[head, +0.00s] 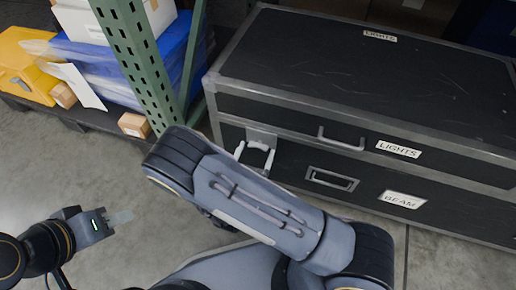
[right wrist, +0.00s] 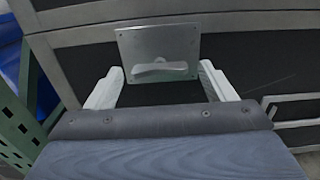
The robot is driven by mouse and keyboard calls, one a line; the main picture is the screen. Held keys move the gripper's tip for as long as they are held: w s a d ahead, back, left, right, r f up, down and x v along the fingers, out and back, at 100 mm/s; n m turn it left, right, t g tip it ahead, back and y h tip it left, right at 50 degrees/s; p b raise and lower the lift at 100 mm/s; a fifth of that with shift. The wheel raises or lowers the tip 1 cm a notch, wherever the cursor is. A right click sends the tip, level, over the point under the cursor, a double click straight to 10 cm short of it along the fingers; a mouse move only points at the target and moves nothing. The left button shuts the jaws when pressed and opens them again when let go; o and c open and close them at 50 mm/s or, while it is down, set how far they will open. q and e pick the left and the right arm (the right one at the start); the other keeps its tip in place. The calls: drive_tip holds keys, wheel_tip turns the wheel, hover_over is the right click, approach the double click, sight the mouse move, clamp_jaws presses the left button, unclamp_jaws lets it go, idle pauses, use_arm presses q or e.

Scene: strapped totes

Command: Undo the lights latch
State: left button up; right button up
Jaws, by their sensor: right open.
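The lights latch (right wrist: 159,52) is a square metal plate with a turn handle (right wrist: 160,71) lying nearly level, on the front of the black case. The plate also shows in the head view (head: 262,136), where its lower part is partly hidden by my right gripper (head: 256,153). In the right wrist view my right gripper (right wrist: 161,77) is open, its two pale fingers pointing at the plate, one on each side of the handle and apart from it. My left gripper (head: 118,217) is low at the left over bare floor, away from the case; its finger gap is unclear.
The black case (head: 360,75) has LIGHTS labels (head: 398,149), a bar handle (head: 341,140) and a lower BEAM section (head: 403,199). A green perforated post (head: 137,60) stands close left. Behind it are a yellow case (head: 28,75) and small boxes (head: 134,124). Floor in front is clear.

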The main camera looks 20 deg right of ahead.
sight(259, 145)
drive_tip(key=shift+x, duration=1.4)
drive_tip(key=c, duration=1)
